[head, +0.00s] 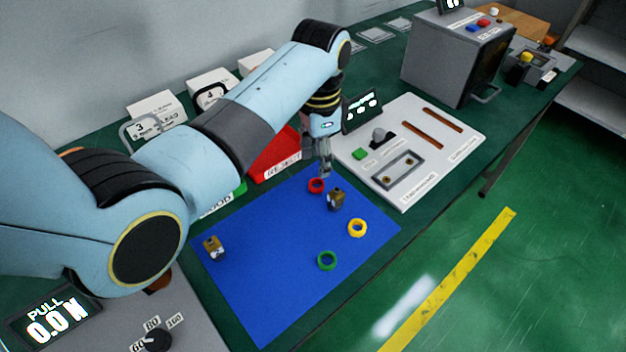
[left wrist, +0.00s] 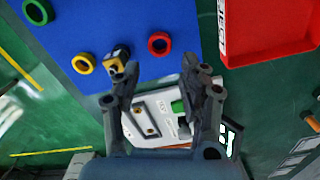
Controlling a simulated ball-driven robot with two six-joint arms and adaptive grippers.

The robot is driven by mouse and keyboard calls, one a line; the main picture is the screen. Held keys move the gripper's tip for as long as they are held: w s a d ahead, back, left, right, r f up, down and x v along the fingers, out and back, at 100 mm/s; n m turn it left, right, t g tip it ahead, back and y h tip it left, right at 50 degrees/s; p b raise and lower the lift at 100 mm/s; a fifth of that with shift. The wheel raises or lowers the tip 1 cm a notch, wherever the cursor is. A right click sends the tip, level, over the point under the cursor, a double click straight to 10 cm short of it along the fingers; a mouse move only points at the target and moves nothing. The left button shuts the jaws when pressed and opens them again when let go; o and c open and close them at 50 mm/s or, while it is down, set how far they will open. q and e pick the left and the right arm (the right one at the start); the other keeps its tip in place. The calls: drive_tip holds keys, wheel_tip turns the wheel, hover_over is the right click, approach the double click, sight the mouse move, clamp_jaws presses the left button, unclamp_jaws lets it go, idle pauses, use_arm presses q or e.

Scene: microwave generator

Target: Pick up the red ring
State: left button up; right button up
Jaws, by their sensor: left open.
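The red ring (head: 316,186) lies flat on the blue mat (head: 270,270), near the mat's far edge. It also shows in the left wrist view (left wrist: 159,44), beyond the fingertips and roughly between them. My left gripper (head: 324,172) points down just above and slightly right of the ring in the head view. In the left wrist view its fingers (left wrist: 158,72) are spread apart with nothing between them. A small brown and black part (head: 336,199) stands close beside the ring. My right gripper is not in view.
A yellow ring (head: 357,228), a green ring (head: 327,261) and another small brown part (head: 213,247) lie on the mat. A red bin (head: 277,155) stands behind it. A white panel (head: 465,140) with a knob is at the right. The mat's middle is clear.

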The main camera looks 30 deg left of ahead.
sight(318, 179)
use_arm(q)
drive_tip(key=shift+a+f, duration=0.1)
drive_tip(key=shift+f, duration=0.75)
wheel_tip(318, 179, down, 5)
drive_tip(key=shift+r, duration=0.2)
drive_tip(key=shift+f, duration=0.25)
drive_tip(key=c, duration=0.4)
drive_tip(key=shift+c, duration=0.4)
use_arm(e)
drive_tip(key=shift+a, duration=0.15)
